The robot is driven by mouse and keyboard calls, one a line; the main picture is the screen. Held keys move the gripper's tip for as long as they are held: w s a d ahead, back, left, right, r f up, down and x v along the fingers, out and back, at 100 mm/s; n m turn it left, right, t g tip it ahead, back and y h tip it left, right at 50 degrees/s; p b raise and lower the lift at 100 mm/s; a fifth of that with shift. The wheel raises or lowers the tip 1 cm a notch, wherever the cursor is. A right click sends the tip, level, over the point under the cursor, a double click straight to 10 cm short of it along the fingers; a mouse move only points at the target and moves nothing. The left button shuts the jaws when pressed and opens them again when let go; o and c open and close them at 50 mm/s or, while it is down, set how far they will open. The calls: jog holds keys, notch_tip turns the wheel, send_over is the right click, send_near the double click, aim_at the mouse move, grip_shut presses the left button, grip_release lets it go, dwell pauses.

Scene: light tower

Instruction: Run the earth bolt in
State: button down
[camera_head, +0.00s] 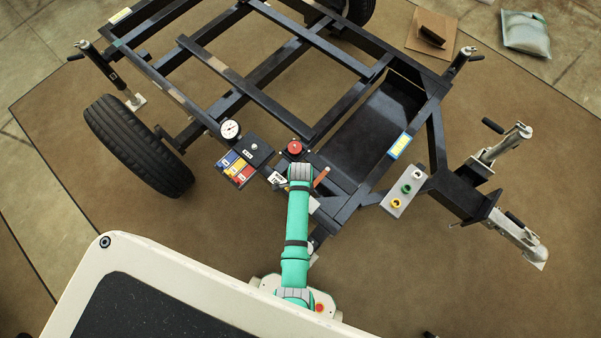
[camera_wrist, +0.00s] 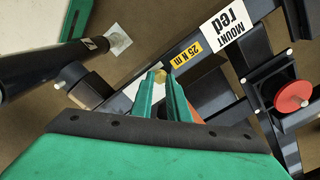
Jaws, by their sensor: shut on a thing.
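My gripper (camera_wrist: 160,84) shows in the wrist view with its two green fingers closed around a small brass-coloured bolt (camera_wrist: 158,75), which I take to be the earth bolt. The bolt's end shows between the fingertips, over a pale patch on the dark trailer frame (camera_wrist: 185,52). I cannot tell how deep it sits or whether it is in a hole. Beside it are a yellow "25 N m" label (camera_wrist: 186,54) and a white "MOUNT red" label (camera_wrist: 228,19). In the head view my green arm reaches the frame's near corner and hides the gripper and bolt.
An orange piece (camera_head: 321,176) lies close right of my arm. A gauge (camera_head: 230,129), coloured blocks (camera_head: 238,170) and a button box (camera_head: 404,191) are nearby.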

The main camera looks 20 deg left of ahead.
jog(key=m, duration=0.5)
jog(key=shift+w+r, duration=0.1)
jog(key=shift+m, duration=0.3)
dwell(0.4)
jog(key=c, duration=1.7)
grip_release()
notch_tip(320, 180, up, 11)
jog(key=shift+f, duration=0.15)
jog(key=shift+f, duration=0.1)
